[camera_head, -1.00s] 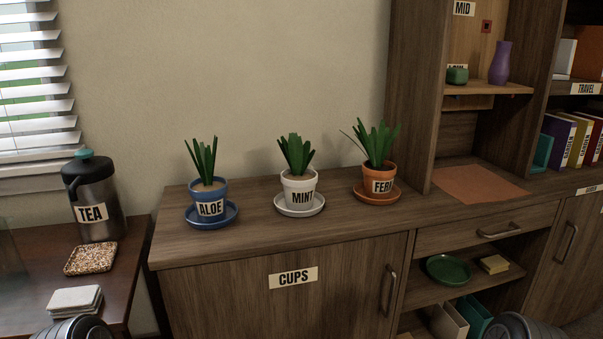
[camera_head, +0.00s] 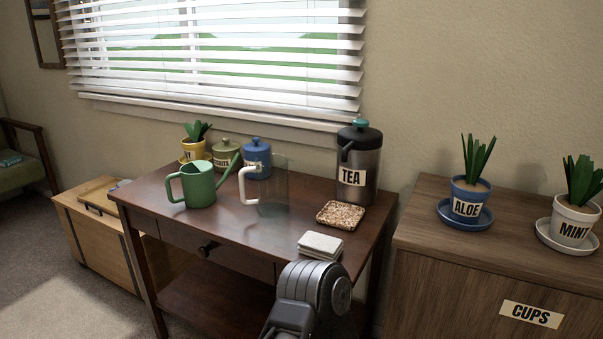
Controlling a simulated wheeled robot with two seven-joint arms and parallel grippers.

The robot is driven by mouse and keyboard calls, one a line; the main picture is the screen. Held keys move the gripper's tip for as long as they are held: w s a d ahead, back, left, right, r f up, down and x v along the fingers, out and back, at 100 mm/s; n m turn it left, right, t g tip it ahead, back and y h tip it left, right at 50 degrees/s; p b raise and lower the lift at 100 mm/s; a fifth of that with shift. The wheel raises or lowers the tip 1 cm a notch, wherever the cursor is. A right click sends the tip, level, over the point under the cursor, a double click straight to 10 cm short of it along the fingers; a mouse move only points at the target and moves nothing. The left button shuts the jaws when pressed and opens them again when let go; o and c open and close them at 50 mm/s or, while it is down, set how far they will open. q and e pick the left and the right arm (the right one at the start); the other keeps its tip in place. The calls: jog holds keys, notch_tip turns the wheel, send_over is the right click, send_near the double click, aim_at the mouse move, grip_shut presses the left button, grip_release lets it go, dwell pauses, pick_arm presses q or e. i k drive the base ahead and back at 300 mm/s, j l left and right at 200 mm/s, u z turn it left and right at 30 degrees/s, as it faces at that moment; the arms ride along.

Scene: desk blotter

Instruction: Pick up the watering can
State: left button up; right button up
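A green watering can (camera_head: 199,186) stands upright on the dark wooden table (camera_head: 160,195), left of the middle. Its handle points left and its spout rises to the right, close to a clear pitcher (camera_head: 272,190) with a white handle. Nothing holds the can. Part of one of my arms shows at the bottom middle, in front of the table; its fingers are not visible. Neither gripper shows in the head view.
A TEA dispenser (camera_head: 358,165), cork trivet (camera_head: 340,215) and white coasters (camera_head: 320,245) are to the right. The table's front left is clear.

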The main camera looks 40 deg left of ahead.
aim_at(197, 178)
jog(key=k+l+u, duration=0.15)
jog(key=u, duration=1.85)
jog(key=l+u, duration=0.1)
jog(key=u, duration=0.3)
jog(key=l+u, duration=0.15)
jog(key=u, duration=0.2)
jog(key=l+u, duration=0.15)
jog(key=u, duration=0.25)
jog(key=l+u, duration=0.15)
jog(key=u, duration=0.25)
